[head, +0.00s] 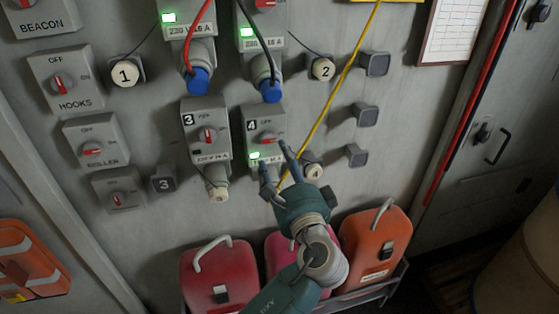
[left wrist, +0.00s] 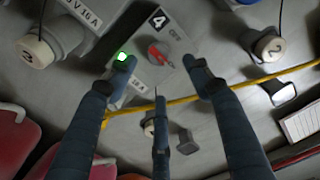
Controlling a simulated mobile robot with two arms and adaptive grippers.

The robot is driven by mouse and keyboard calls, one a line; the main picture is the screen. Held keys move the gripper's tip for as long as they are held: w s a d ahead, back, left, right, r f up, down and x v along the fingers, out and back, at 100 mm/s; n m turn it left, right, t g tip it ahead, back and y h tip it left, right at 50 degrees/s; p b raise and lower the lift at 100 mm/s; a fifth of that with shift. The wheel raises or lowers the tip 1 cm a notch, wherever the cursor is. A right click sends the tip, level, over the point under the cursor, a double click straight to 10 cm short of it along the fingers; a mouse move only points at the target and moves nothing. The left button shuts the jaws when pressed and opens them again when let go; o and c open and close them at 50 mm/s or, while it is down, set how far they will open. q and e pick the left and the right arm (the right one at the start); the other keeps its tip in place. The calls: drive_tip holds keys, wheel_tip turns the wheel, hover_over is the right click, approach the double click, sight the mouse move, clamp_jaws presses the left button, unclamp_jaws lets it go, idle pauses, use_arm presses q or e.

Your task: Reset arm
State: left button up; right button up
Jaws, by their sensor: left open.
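My left gripper (head: 276,168) is open and empty, its fingers spread in front of the lower part of socket box 4 (head: 278,124). In the left wrist view the fingers (left wrist: 158,85) frame box 4 (left wrist: 183,43), with its red switch (left wrist: 157,54) between the tips. I cannot tell whether any finger touches the box. A green light (head: 254,156) glows on the box. My fingers partly hide the box's lower end. My right gripper is not in view.
A yellow cable (head: 343,78) runs down the wall and passes behind my left gripper. Box 3 (head: 207,130) is left of box 4. Grey wall holders (head: 363,115) stick out at the right. Red and orange cases (head: 375,245) stand in a rack below, close to my arm.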

use_arm(q)
drive_tip(key=s+a+f+n+g+h, duration=0.1)
drive_tip(key=s+a+f+n+g, duration=0.4)
drive_tip(key=f, duration=0.6)
drive_tip(key=s+a+f+n+g+h, duration=0.1)
drive_tip(key=s+a+f+n+g, duration=0.2)
drive_tip(key=s+a+f, duration=0.6)
drive_tip(key=s+a+f+n+g+h, duration=0.2)
drive_tip(key=s+f+n+g, duration=0.15)
drive_tip(key=s, duration=0.75)
drive_tip(key=s+a+f+n+g+h, duration=0.2)
drive_tip(key=s+f+n, duration=0.25)
drive_tip(key=s, duration=0.55)
wheel_tip(320, 180, down, 32)
drive_tip(key=s+m+g+b, duration=0.1)
drive_tip(key=b, duration=0.6)
drive_tip(key=s+a+f+g+b, duration=0.1)
drive_tip(key=s+f+b, duration=0.2)
drive_tip(key=s+f, duration=0.6)
drive_tip(key=s+a+f+b, duration=0.1)
drive_tip(key=s+f+b, duration=0.3)
drive_tip(key=s+f, duration=0.5)
wheel_tip(320, 180, down, 6)
drive_tip(key=shift+a+f+m+g, duration=0.15)
drive_tip(key=shift+a+m+g, duration=0.15)
drive_tip(key=shift+a+g, duration=0.1)
